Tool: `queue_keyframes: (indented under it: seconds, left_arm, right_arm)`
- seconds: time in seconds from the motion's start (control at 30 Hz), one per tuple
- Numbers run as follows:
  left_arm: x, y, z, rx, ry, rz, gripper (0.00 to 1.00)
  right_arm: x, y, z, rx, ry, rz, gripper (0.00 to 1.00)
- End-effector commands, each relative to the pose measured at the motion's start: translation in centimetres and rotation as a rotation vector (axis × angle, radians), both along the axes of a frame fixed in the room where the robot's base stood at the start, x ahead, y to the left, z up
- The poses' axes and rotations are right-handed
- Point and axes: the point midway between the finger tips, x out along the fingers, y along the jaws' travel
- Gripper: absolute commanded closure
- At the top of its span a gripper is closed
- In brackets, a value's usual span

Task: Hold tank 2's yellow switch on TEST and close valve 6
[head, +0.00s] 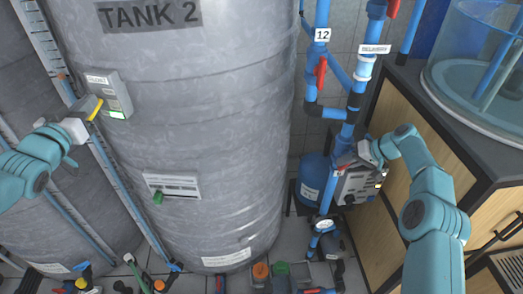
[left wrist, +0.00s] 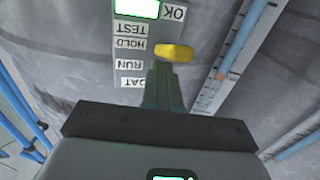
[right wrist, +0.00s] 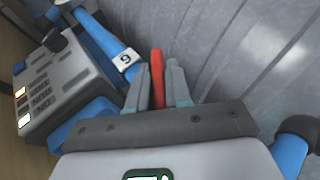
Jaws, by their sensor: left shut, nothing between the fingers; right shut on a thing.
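Tank 2 (head: 190,100) carries a grey switch box (head: 113,95) with a lit green-white display. In the right wrist view the red handle (right wrist: 157,75) stands beside a tag (right wrist: 125,58) that reads as a turned 6. My right gripper (right wrist: 160,85) is shut on this handle, one finger on each side.
A grey control box (head: 358,185) with lit indicators stands just beside my right gripper. Blue pipes (head: 353,100) with another red handle (head: 320,72) rise above it. A wooden cabinet (head: 400,105) with a clear round tank (head: 480,75) is at right. Several fittings lie on the floor.

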Motion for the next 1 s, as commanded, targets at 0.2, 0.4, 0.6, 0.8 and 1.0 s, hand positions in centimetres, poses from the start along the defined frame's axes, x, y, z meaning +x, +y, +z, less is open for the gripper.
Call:
queue_keyframes:
  seconds: [0.2,0.4,0.6,0.8,1.0]
  left_arm:
    - [0.01,-0.01,-0.12,0.0,0.002,0.0,1.0]
    - [0.01,-0.02,-0.13,0.0,0.002,0.0,1.0]
    - [0.02,-0.02,-0.14,0.0,0.003,0.0,1.0]
    - [0.01,-0.02,-0.13,0.0,0.003,0.0,1.0]
    - [0.01,-0.02,-0.12,0.0,0.003,0.0,1.0]
  right_arm:
    - [-0.1,0.02,-0.17,0.039,0.002,0.002,1.0]
    - [-0.11,0.05,-0.15,0.044,0.002,0.002,1.0]
    - [-0.11,0.06,-0.16,0.043,0.003,0.003,0.78]
    - [-0.08,0.05,-0.1,0.042,0.001,0.002,0.61]
    - [-0.18,-0.23,0.29,0.041,-0.001,0.002,0.61]
